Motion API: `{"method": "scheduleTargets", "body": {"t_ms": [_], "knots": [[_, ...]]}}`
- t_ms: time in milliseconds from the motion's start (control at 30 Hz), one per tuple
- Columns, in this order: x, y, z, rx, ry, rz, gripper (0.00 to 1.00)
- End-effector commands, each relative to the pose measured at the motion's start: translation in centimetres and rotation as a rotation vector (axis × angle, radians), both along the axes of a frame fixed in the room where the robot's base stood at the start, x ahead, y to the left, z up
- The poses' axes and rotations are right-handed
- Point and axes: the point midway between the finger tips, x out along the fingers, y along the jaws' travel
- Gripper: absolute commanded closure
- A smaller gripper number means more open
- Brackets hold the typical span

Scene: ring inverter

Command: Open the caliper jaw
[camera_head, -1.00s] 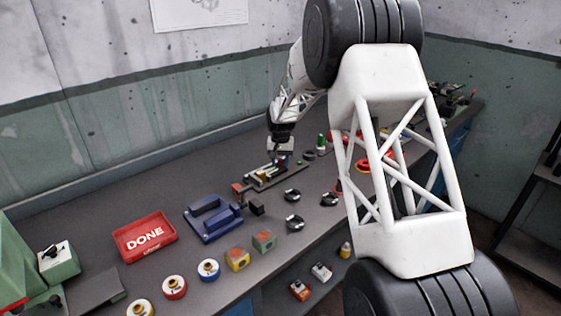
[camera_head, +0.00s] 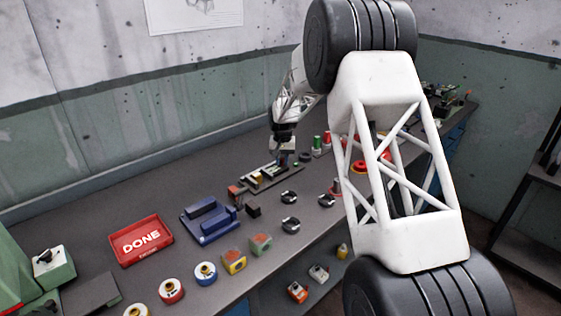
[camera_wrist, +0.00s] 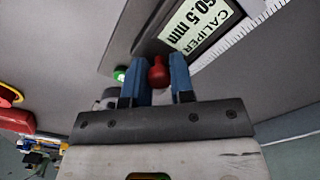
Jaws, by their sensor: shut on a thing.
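A red knob (camera_wrist: 158,74) stands between the blue fingers of my gripper (camera_wrist: 158,82). My gripper is shut on this knob. In the head view my gripper (camera_head: 284,160) is down at the caliper's right part. A green light (camera_wrist: 120,75) glows left of the fingers in the wrist view. The jaw faces are too small to tell.
Left of the caliper are a blue fixture (camera_head: 210,219) and a red DONE tray (camera_head: 141,240). Dark open rings (camera_head: 290,225) lie in front of it. Red and green cylinders (camera_head: 317,143) stand to its right. Coloured cubes and round gauges line the front edge.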

Motion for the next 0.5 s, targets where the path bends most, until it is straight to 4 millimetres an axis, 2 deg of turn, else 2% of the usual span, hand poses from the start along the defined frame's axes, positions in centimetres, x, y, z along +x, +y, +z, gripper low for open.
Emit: {"method": "scheduleTargets", "body": {"t_ms": [67, 100, 233, 500], "knots": [[0.25, -0.35, 0.05, -0.001, -0.004, -0.003, 1.00], [0.25, -0.36, 0.06, -0.001, -0.005, -0.003, 0.71], [0.21, -0.31, 0.06, -0.001, -0.004, -0.002, 0.52], [0.15, -0.23, 0.08, 0.000, -0.003, -0.002, 0.52]]}}
